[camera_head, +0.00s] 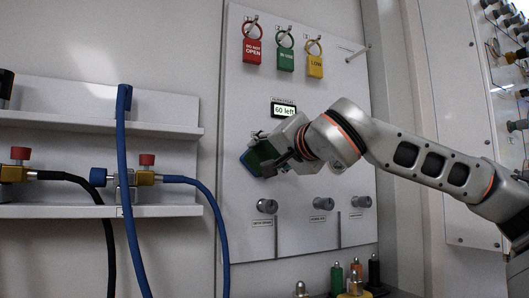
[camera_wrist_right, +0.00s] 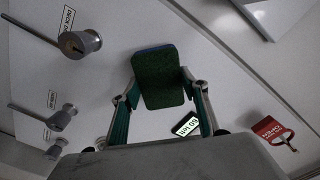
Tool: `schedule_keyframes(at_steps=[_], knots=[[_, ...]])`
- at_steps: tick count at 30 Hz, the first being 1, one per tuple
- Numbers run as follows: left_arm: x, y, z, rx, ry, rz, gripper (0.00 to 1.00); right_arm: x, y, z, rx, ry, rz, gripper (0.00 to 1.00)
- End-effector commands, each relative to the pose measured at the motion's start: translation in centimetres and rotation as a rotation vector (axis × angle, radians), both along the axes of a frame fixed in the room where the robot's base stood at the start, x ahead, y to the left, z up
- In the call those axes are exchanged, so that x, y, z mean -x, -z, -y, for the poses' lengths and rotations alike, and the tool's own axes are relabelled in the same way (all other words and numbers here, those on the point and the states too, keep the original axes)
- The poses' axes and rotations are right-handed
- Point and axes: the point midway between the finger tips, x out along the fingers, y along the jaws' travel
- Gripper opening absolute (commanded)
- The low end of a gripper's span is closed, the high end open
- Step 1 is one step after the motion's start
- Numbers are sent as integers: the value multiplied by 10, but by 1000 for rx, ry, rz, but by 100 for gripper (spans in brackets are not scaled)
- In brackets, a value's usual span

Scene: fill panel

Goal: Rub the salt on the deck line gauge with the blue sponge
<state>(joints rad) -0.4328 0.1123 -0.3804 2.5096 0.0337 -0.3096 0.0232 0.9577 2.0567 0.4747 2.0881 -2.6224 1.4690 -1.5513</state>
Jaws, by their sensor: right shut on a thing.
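My right gripper (camera_head: 272,158) is at the upright panel and shut on the sponge (camera_head: 251,163), which shows blue and green in the head view. In the right wrist view the sponge (camera_wrist_right: 160,78) sits between the fingers, with a dark green face towards the camera and a thin blue edge beyond. Its far side faces the panel; I cannot tell whether it touches. I cannot make out the deck line gauge or any salt; the gripper and sponge cover that part of the panel. My left gripper is not in view.
A display (camera_head: 284,110) reading "60 left" is just above the gripper. Red (camera_head: 252,50), green (camera_head: 285,59) and yellow (camera_head: 315,66) tags hang higher. Grey knobs (camera_head: 267,206) stick out below. Blue hoses (camera_head: 125,150) hang at left; several bottles (camera_head: 354,282) stand at the bottom.

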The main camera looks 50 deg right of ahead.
Motion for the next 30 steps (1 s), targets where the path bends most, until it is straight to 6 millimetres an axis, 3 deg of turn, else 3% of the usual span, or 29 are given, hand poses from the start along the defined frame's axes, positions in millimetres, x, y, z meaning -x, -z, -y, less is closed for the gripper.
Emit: schedule_keyframes(at_steps=[6, 13, 20, 30], knots=[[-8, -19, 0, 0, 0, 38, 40, 13, -6, 16, -4, 1, 9, 27], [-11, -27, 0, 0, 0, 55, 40, 17, -3, 26, -1, 1, 5, 27], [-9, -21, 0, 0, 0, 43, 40, 11, 1, 26, 1, 1, -1, 27], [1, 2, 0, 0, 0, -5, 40, -6, 5, 4, 2, 1, -7, 27]])
